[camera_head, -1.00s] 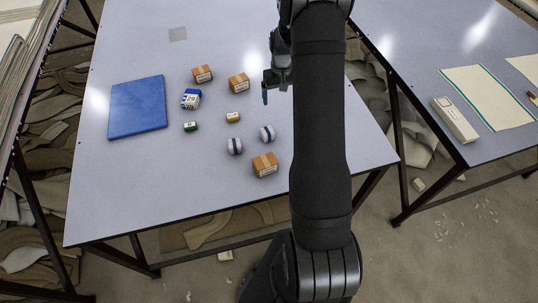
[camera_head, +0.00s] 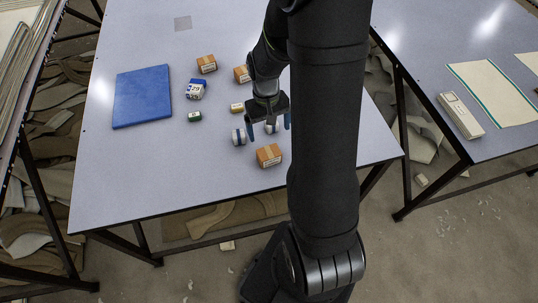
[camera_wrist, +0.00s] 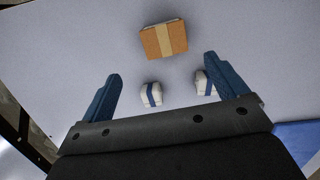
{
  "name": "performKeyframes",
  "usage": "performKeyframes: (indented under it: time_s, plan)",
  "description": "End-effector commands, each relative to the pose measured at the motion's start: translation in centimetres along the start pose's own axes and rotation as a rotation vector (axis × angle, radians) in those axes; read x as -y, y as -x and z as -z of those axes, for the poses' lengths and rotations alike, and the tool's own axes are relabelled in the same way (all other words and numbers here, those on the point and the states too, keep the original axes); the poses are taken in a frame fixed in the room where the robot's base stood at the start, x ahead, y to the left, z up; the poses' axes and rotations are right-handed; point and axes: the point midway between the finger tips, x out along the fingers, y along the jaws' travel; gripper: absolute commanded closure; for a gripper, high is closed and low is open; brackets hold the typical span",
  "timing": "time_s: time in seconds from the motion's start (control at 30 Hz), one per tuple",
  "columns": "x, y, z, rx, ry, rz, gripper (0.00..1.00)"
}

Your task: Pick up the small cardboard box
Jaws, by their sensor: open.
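Three brown cardboard boxes with pale tape lie on the grey table: one near the front edge (camera_head: 268,155), one at the back (camera_head: 206,64) and one beside my arm (camera_head: 241,74), partly hidden. A much smaller tan box (camera_head: 237,107) lies left of my gripper. My gripper (camera_head: 268,128) is open and empty, above two white blue-banded boxes. In the wrist view, the front cardboard box (camera_wrist: 164,40) lies beyond the open fingers (camera_wrist: 162,68), apart from them.
The banded boxes (camera_wrist: 151,95) (camera_wrist: 207,83) show near the fingers. A blue-and-white box (camera_head: 195,89), a small green box (camera_head: 194,117) and a blue slab (camera_head: 142,97) lie to the left. The table's front left (camera_head: 130,175) is clear.

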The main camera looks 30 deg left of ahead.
Motion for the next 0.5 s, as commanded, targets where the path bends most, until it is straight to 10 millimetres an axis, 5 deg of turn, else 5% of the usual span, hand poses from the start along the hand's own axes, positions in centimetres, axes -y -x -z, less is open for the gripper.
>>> performKeyframes:
  time_s: [0.23, 0.5]
  plan:
    - [0.0, -4.6, -0.1, 0.004, 0.000, 0.001, 0.09]
    - [0.1, -6.6, 0.0, 0.000, 0.000, 0.000, 0.09]
